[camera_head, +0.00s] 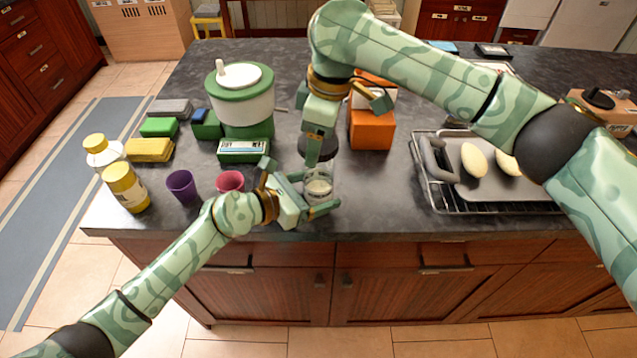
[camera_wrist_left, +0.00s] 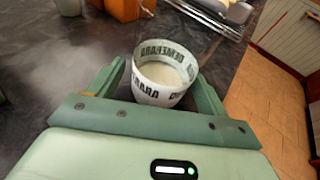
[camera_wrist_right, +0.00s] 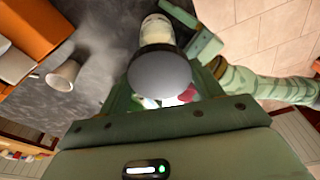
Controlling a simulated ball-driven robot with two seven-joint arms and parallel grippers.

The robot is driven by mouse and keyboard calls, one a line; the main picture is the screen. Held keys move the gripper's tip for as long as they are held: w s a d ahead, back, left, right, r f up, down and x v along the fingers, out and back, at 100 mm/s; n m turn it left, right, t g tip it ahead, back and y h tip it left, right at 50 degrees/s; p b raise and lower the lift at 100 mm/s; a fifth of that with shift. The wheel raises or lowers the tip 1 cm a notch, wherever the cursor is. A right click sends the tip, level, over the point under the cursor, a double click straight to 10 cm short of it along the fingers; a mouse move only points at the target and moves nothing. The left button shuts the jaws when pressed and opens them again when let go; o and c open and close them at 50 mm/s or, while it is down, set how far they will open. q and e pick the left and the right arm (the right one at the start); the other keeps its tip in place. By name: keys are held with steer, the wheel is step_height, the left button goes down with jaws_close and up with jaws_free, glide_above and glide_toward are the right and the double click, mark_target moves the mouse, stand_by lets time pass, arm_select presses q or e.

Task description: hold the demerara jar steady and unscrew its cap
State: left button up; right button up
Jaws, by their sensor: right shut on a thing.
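The demerara jar (camera_head: 319,187) stands upright on the counter near its front edge. In the left wrist view the jar (camera_wrist_left: 158,85) shows its DEMERARA lettering, an uncovered mouth and pale contents. My left gripper (camera_head: 297,190) is open, its fingers on either side of the jar with a gap at one side. My right gripper (camera_head: 318,148) is above the jar, pointing down, shut on the dark round cap (camera_wrist_right: 160,76). The cap is apart from the jar. The jar (camera_wrist_right: 157,30) also shows beyond the cap in the right wrist view.
A purple cup (camera_head: 182,187) and a pink cup (camera_head: 230,181) stand left of the jar. A tray (camera_head: 497,183) on a rack lies right. Two yellow-marked bottles are at the left edge.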

arm_select(q)
steer(key=v, duration=1.2)
steer(key=shift+r, duration=0.1)
